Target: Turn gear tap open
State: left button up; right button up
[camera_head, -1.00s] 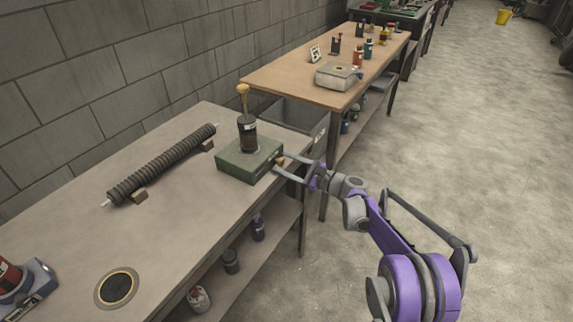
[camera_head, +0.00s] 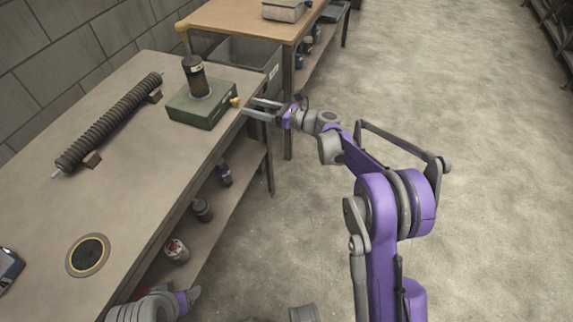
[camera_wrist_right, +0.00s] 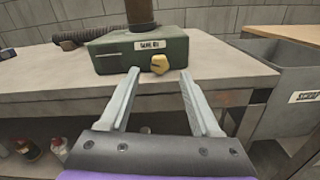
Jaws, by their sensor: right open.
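The gear tap (camera_head: 235,101) is a small brass-yellow knob on the front side of a green gearbox (camera_head: 203,113). It also shows in the right wrist view (camera_wrist_right: 159,64), facing me. My right gripper (camera_head: 250,106) is open and empty in front of the tap. In the right wrist view its fingertips (camera_wrist_right: 158,73) lie either side of the tap, slightly short of it. A dark cylinder (camera_head: 196,76) stands upright on the box. Part of my left arm, perhaps its gripper (camera_head: 188,297), shows at the bottom edge; its fingers are unclear.
The green box stands near the front edge of a workbench (camera_head: 130,195). A ribbed roller (camera_head: 110,122) lies to its left on blocks. A grey scrap bin (camera_head: 248,59) is behind it. Bottles and cans stand on the shelf below. Floor at right is clear.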

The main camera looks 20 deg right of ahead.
jog(key=v, duration=0.7)
jog(key=s+a+r+n+g+h+p, duration=0.2)
jog(key=s+a+r+n+p, duration=0.15)
jog(key=s, duration=0.25)
jog(key=s+a+r+n+g+h+p, duration=0.2)
jog(key=s+r+n, duration=0.1)
jog(key=s+n, duration=0.2)
jog(key=s+d+r+n+g+h+p, duration=0.1)
jog(key=s+n+h+p, duration=0.4)
jog(key=s, duration=1)
jog(key=r+n, duration=0.1)
jog(key=n, duration=0.2)
jog(key=shift+d+r+n+g+p, duration=0.15)
jog(key=shift+d+n+g+p, duration=0.1)
jog(key=shift+n+g+p, duration=0.1)
jog(key=shift+a, duration=0.1)
